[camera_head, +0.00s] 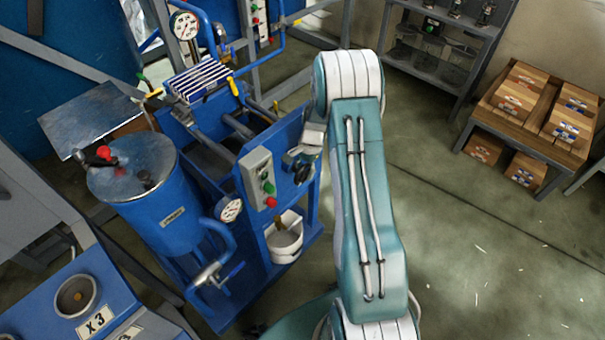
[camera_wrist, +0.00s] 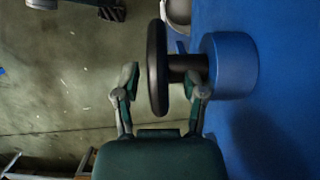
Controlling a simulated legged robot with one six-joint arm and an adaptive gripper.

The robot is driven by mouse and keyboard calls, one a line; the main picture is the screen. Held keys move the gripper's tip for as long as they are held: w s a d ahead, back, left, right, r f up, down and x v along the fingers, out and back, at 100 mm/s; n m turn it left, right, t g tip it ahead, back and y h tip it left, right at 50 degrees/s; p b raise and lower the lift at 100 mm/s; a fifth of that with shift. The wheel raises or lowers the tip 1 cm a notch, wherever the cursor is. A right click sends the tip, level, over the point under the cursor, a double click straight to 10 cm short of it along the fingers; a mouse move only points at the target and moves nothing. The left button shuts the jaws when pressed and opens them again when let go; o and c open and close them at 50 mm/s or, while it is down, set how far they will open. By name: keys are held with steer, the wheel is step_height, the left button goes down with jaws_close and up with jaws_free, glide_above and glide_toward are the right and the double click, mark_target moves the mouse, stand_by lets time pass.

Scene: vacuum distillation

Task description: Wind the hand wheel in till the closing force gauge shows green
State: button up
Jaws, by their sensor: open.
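The hand wheel (camera_wrist: 157,68) is a dark disc seen edge-on in the wrist view. Its dark shaft runs to a blue round hub (camera_wrist: 228,66) on the blue machine. My gripper (camera_wrist: 161,82) is open, with one finger on the left of the wheel's rim and the other on its right, near the shaft. I cannot tell whether either finger touches. In the head view the wheel (camera_head: 301,167) shows at the end of the blue press, beside my gripper (camera_head: 306,150). Two round white-faced gauges show, one at the top (camera_head: 184,25) and one by the tank (camera_head: 230,209); their readings are too small to tell.
A grey switch box (camera_head: 258,180) with buttons stands just left of the wheel. A white bucket (camera_head: 285,238) sits below it. A blue tank (camera_head: 165,205) is at left. The floor right of my arm is clear up to a box rack (camera_head: 535,115).

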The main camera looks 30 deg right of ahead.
steer(key=v, duration=0.6)
steer(key=a+v, duration=0.1)
steer(key=v, duration=0.2)
steer(key=shift+w+d+r, duration=0.1)
steer(key=shift+d+r, duration=0.05)
steer(key=shift+r, duration=0.25)
steer(key=shift+d+r, duration=0.25)
steer(key=shift+r, duration=0.2)
steer(key=shift+a, duration=0.1)
